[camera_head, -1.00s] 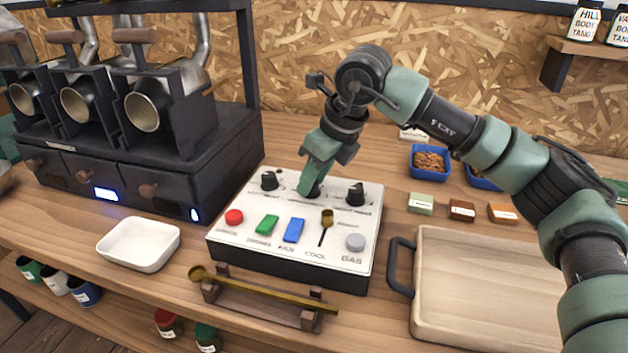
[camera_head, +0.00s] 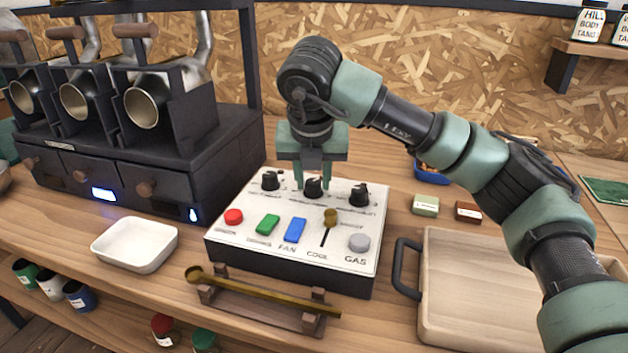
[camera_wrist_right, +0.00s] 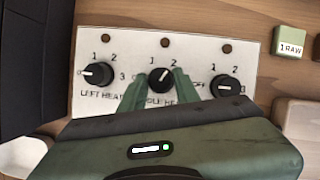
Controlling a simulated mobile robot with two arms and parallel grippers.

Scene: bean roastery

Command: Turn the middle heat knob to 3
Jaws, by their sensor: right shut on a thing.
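The white control box (camera_head: 225,250) stands on the bench with three black knobs along its back. The middle heat knob (camera_head: 313,188) is between the fingers of my right gripper (camera_head: 312,183), which is shut on it. In the right wrist view the middle knob (camera_wrist_right: 161,80) sits between the two green fingertips (camera_wrist_right: 163,87). Its white mark leans up and slightly right, close to the 2. The middle knob's 3 is hidden by a finger. The left heat knob (camera_wrist_right: 97,75) has its mark pointing left. My left gripper is not in view.
The right knob (camera_head: 358,195) is close beside the gripper. A lever (camera_head: 330,218) and several colored buttons are in front. A roaster (camera_head: 130,150) stands left, a wooden board (camera_head: 490,290) right, and a scoop on a rack (camera_head: 260,292) in front.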

